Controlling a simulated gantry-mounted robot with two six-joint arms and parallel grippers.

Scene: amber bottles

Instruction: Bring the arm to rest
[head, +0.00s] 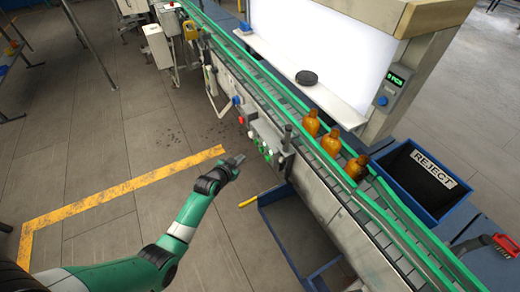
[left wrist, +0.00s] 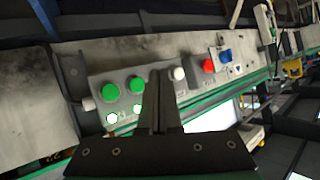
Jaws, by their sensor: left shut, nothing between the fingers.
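My left gripper (head: 240,158) is shut and empty at the end of my green arm. In the head view it hangs over the floor in front of the conveyor's control box (head: 265,140), apart from the bottles. In the left wrist view its closed fingers (left wrist: 160,84) overlap the button panel (left wrist: 195,76); whether they touch it I cannot tell. My right gripper is not in view.
A dark blue bin (head: 425,207) labelled REJECT stands right of the conveyor. A blue open crate (head: 290,232) sits low at the near side. A lit white panel (head: 310,50) stands behind the belt. Floor with a yellow line (head: 125,187) is clear at left.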

